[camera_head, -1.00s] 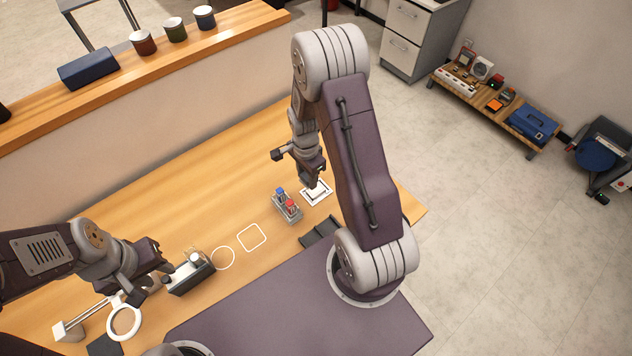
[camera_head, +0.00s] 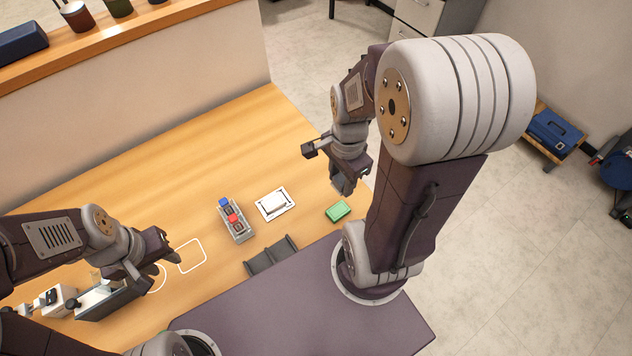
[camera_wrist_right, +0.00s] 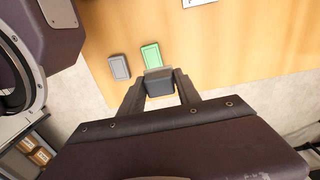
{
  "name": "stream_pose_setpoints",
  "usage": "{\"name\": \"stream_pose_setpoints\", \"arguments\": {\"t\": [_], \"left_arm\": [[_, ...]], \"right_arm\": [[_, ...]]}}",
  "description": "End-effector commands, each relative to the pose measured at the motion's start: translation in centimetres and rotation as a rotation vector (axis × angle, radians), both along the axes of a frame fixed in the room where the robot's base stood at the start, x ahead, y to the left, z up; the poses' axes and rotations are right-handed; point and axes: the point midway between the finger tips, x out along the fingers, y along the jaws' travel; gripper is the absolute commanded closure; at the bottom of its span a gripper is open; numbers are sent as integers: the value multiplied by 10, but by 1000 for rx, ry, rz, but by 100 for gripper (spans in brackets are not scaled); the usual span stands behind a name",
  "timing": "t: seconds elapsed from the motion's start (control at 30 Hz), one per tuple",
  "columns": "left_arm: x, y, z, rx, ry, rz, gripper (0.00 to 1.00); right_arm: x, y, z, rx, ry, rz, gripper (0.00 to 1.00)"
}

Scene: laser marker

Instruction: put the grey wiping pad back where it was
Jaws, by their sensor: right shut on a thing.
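My right gripper (camera_wrist_right: 158,88) is shut on a dark grey block (camera_wrist_right: 161,86) with a paler grey edge, which may be the wiping pad. In the head view my right gripper (camera_head: 343,186) hangs over the table's right part, and its held block is not clear. A flat grey rectangle (camera_wrist_right: 119,67) with a pale rim lies ahead and left in the right wrist view; I cannot tell if it is a pad or a resting place. A similar green rectangle (camera_wrist_right: 150,55) lies beside it, also in the head view (camera_head: 338,211). My left gripper (camera_head: 149,266) is open near a black-sided box.
A white block on a framed plate (camera_head: 274,204), a rack with blue and red tops (camera_head: 237,229) and a dark grooved holder (camera_head: 270,258) stand left of the green rectangle. The table's back is clear.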

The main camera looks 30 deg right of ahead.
Motion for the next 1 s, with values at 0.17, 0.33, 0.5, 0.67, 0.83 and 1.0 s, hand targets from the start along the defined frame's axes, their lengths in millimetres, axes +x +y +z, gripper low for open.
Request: {"name": "stream_pose_setpoints", "arguments": {"t": [0.17, 0.33, 0.5, 0.67, 0.83, 1.0], "left_arm": [[0, 0, -2, 0, 0, 0, 64], [0, 0, -5, 0, 0, 0, 64], [0, 0, -4, 0, 0, 0, 64], [0, 0, -3, 0, 0, 0, 64], [0, 0, -3, 0, 0, 0, 64], [0, 0, -5, 0, 0, 0, 64]], "right_arm": [[3, 0, -3, 1, 1, -2, 99], [39, 9, -27, 3, 6, 2, 99], [84, 20, -54, 2, 4, 1, 99], [109, 26, -68, 1, 1, -1, 99], [115, 27, -72, 0, 0, -4, 99], [113, 27, -101, 1, 5, -4, 99]]}}
